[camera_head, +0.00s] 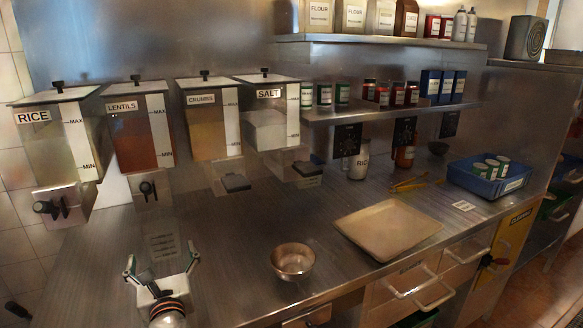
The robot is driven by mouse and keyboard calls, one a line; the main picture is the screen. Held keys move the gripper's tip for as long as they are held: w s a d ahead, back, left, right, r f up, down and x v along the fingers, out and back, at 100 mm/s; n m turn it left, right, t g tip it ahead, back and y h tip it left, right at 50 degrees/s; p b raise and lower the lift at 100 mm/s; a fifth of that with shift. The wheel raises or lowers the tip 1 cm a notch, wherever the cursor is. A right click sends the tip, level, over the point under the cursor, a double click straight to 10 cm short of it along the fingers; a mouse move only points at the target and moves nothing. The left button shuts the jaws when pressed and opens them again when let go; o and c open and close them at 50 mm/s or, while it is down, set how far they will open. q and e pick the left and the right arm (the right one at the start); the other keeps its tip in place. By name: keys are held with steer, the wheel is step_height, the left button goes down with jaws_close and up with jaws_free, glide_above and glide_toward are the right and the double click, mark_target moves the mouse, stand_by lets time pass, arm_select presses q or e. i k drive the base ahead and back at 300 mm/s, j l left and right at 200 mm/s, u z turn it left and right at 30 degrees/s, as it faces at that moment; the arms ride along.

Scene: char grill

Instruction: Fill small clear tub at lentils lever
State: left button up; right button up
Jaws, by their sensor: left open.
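The lentils dispenser (133,140) hangs on the wall, second from the left, with orange-brown contents and MIN and MAX marks. Its dark lever (147,189) sits on the outlet below. My left gripper (162,258) is at the lower left over the counter, below and in front of that outlet. Its two fingers are spread apart. A faint see-through patch with lines (162,245) shows between and beyond the fingers; I cannot tell whether it is the small clear tub or a marking on the counter. No tub is clearly seen elsewhere. My right gripper is not in view.
Rice (60,140), crumbs (212,125) and salt (268,125) dispensers flank the lentils one. A metal bowl (293,261) and a beige tray (388,229) stand on the counter. A blue crate (478,184) with cans is at the right. The counter between lentils outlet and bowl looks clear.

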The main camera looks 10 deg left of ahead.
mark_target(146, 188)
steer(key=k+l, duration=0.75)
steer(key=k, duration=0.1)
